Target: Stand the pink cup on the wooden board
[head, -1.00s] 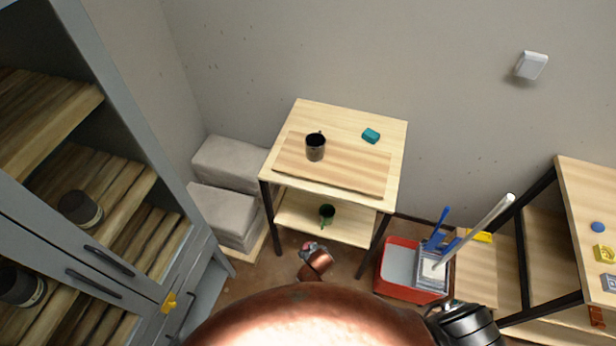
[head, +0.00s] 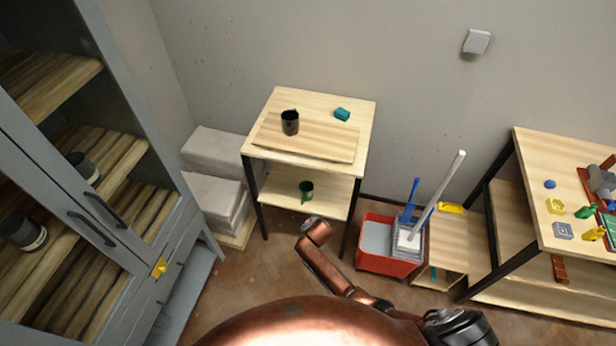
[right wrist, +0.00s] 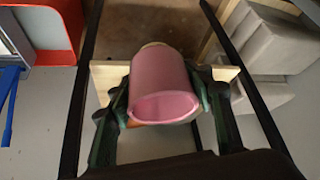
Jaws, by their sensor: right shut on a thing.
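The pink cup (right wrist: 165,80) is in the right wrist view, tilted with its open rim towards the camera. My right gripper (right wrist: 163,92) is shut on it, with one dark green finger on each side. The cup and both grippers do not show in the head view. The wooden board (head: 320,143) lies on top of the small table in the head view. A black cup (head: 290,123) stands upright on the board's left part. The board's middle and right are bare.
A teal block (head: 342,114) lies on the tabletop (head: 360,125) behind the board. A green cup (head: 306,190) is on the lower shelf. A red bucket (head: 385,262) with a mop and brush stands right of the table. Grey blocks (head: 215,200) and a cabinet (head: 95,215) are left.

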